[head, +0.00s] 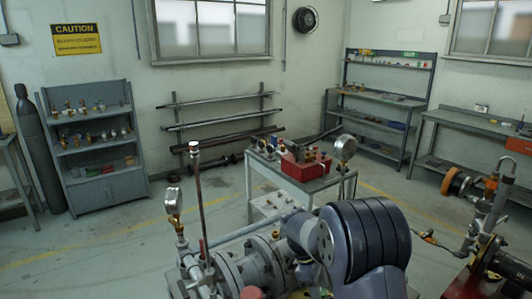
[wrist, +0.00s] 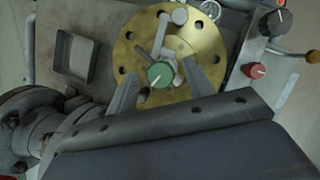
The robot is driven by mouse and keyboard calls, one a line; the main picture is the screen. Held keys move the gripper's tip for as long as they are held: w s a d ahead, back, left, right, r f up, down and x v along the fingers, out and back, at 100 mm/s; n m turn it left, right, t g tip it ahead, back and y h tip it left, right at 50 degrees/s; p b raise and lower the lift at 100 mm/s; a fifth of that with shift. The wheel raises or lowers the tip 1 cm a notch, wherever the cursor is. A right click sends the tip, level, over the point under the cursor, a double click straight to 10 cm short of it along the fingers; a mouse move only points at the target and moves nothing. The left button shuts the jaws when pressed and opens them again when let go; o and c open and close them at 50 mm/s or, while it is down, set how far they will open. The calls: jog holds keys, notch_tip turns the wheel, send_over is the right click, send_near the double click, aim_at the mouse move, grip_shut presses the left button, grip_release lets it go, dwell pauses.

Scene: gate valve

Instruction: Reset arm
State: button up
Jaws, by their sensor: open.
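My gripper (wrist: 163,70) shows in the wrist view with its two grey fingers apart. A green round knob (wrist: 160,75) with a pale pointer line appears between the fingertips. I cannot tell whether the fingers touch it. Behind it is a round brass flange (wrist: 208,42) with several bolt holes, and a grey metal stem or lever crosses it. In the head view my arm's dark ribbed link stands at the lower right of centre, in front of the grey flanged pipework (head: 262,262). The gripper is hidden there.
A red knob (wrist: 254,70), a black knob (wrist: 273,23) and a square grey tray (wrist: 75,57) lie around the flange. Pressure gauges (head: 174,201) rise from the pipework. A cart (head: 300,180) with a red box stands behind. Floor at left is clear.

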jog(key=m, duration=0.2)
jog(key=m+g+y, duration=0.1)
jog(key=m, duration=0.2)
jog(key=shift+w+d+g, duration=0.15)
jog(key=shift+g, duration=0.15)
jog(key=m+y, duration=0.1)
jog(key=m, duration=0.2)
jog(key=m+g+y, duration=0.1)
jog(key=m, duration=0.2)
jog(key=shift+d+y, duration=0.15)
jog(key=shift+y, duration=0.25)
jog(key=m, duration=0.2)
jog(key=m+y, duration=0.1)
jog(key=m, duration=0.1)
jog(key=shift+d+m+y, duration=0.1)
jog(key=shift+m+y, duration=0.2)
jog(key=m+y+b, duration=0.1)
jog(key=m, duration=0.2)
jog(key=shift+d+f+t, duration=0.1)
jog(key=shift+t, duration=0.3)
jog(key=m+b, duration=0.1)
jog(key=m, duration=0.1)
jog(key=shift+m+t+y, duration=0.3)
jog(key=shift+m+y, duration=0.1)
jog(key=shift+r, duration=0.25)
